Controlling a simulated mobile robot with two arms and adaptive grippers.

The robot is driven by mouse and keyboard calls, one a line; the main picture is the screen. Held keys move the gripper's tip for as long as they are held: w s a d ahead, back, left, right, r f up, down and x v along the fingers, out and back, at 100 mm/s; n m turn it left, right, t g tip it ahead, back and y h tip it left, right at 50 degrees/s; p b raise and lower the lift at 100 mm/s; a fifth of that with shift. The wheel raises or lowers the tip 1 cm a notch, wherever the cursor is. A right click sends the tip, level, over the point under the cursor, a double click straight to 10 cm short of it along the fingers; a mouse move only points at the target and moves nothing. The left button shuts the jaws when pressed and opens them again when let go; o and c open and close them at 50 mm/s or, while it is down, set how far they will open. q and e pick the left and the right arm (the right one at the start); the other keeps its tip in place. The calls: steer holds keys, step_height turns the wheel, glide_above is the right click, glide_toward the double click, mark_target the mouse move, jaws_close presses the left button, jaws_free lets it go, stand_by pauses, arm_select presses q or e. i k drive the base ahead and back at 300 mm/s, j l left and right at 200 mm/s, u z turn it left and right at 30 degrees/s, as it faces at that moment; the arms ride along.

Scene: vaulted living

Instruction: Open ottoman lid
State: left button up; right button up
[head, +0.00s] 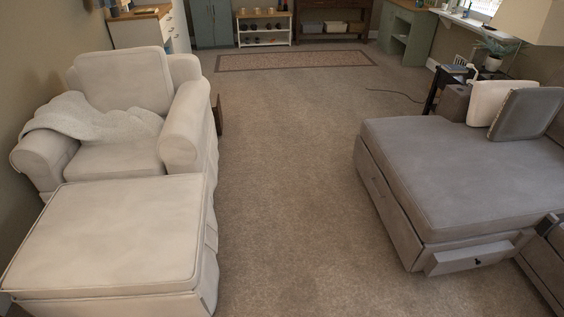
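A cream upholstered ottoman (112,232) stands at the lower left, in front of a matching armchair (120,90). Its flat, padded top (120,225) lies level, with a piped seam around its edge and no visible gap under it. The ottoman's lower part is cut off by the bottom of the picture. A large grey upholstered piece (460,180) with a flat cushioned top stands at the right, also level. I cannot make out either of my grippers in the head view.
A drawer-like front (468,259) sticks out at the grey piece's near end. A small dark object (547,224), unclear, shows at the right edge. Open carpet (285,200) runs between the seats to a rug (295,60). A throw (90,118) lies on the armchair.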

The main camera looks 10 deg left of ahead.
mark_target(143, 235)
steer(key=l+u, duration=0.1)
steer(key=u, duration=1)
steer(key=i+l+u, duration=0.1)
steer(key=l, duration=0.25)
steer(key=i+l+u, duration=0.1)
steer(key=i+l, duration=0.35)
steer(key=l, duration=0.25)
steer(key=i+l+u, duration=0.15)
steer(key=l, duration=0.25)
steer(key=i+l+u, duration=0.1)
steer(key=l, duration=0.3)
steer(key=i+j, duration=0.05)
steer(key=i, duration=0.05)
